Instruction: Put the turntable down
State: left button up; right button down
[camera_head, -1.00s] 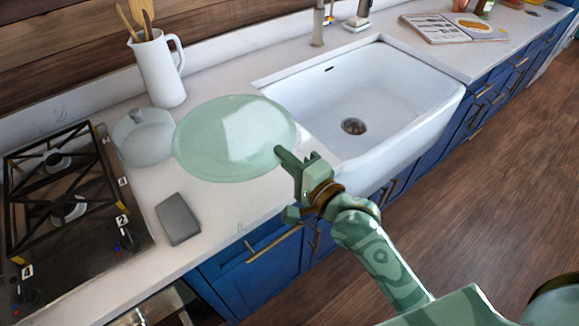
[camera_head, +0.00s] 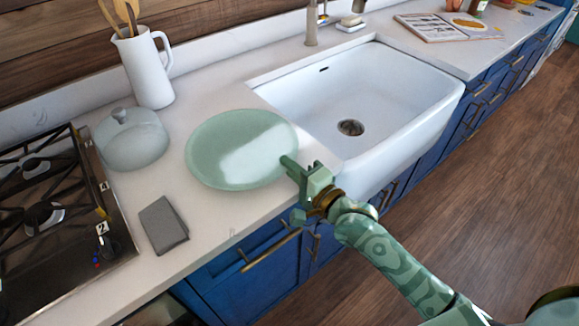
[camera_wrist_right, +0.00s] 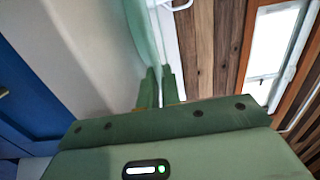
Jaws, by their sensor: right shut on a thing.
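The turntable is a round, pale green, glossy disc (camera_head: 235,140) over the counter between the domed lid and the sink. My right gripper (camera_head: 288,163) is shut on its near right edge. In the right wrist view the disc (camera_wrist_right: 142,32) shows edge-on as a green band running up from between the fingers of my right gripper (camera_wrist_right: 160,85). The disc looks close to level and low over the counter; I cannot tell whether it touches the counter. My left gripper is not in view.
A white counter (camera_head: 205,228) holds a grey-white domed lid (camera_head: 132,142), a grey block (camera_head: 163,225) and a white pitcher of utensils (camera_head: 147,70). A black gas hob (camera_head: 60,205) is at left. The white sink basin (camera_head: 350,95) lies just right of the disc.

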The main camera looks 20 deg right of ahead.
jog(key=c, duration=1.9)
grip_release()
jog(key=shift+f, duration=0.1)
